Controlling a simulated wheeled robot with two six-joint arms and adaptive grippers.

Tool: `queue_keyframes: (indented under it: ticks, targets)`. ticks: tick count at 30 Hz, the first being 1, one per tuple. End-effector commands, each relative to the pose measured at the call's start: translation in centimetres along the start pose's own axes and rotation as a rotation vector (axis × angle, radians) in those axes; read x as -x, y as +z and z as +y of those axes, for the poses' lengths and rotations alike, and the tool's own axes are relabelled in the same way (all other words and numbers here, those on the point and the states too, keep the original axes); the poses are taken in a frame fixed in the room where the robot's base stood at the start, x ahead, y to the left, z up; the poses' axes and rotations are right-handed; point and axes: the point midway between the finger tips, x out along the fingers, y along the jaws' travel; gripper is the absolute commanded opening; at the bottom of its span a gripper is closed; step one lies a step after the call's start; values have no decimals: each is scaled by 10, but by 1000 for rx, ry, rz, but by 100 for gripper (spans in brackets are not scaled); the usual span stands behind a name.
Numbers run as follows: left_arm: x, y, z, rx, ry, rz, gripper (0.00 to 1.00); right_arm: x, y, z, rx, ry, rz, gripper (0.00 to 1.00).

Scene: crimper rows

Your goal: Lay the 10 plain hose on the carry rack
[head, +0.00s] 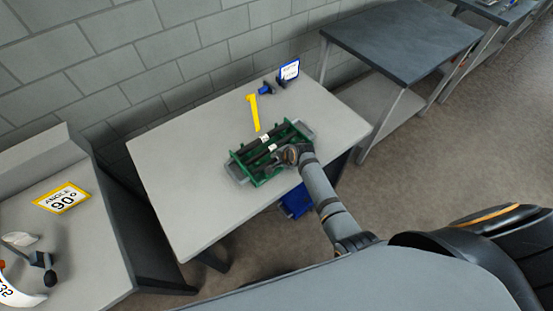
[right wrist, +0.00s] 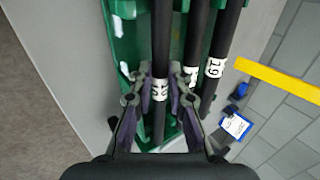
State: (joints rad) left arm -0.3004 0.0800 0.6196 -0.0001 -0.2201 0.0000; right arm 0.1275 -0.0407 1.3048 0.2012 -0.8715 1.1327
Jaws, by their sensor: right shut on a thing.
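The green carry rack (head: 236,158) stands on the light grey table, and dark hoses with white number labels lie along it. In the right wrist view, the rack (right wrist: 124,30) holds three hoses side by side. My right gripper (head: 290,155) is at the rack's near side. In the right wrist view, its fingers (right wrist: 160,92) are shut on the left hose (right wrist: 161,40) at its white label. The middle hose (right wrist: 194,35) and the right hose (right wrist: 227,30) lie beside it. The right label looks like 10 or 19; the others are hard to read. My left gripper is out of view.
The grey table (head: 185,180) has free room left of the rack. A yellow strip (head: 254,112), a blue fitting (head: 265,89) and a blue-framed sign (head: 290,70) are behind it. A blue bin (head: 296,203) is below the table's front edge. Another table (head: 400,40) stands to the right.

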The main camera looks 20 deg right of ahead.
Motion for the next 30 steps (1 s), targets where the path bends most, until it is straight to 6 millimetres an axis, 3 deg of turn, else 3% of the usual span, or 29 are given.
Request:
queue_keyframes:
  ticks: [20,21,24,27,30]
  targets:
    - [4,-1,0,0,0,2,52,-2,-1,2,2,1,2,0]
    - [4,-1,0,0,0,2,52,-2,-1,2,2,1,2,18]
    - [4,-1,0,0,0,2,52,-2,-1,2,2,1,2,32]
    - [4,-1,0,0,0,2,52,-2,-1,3,2,3,2,43]
    - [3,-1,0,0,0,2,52,-2,-1,4,2,6,1,43]
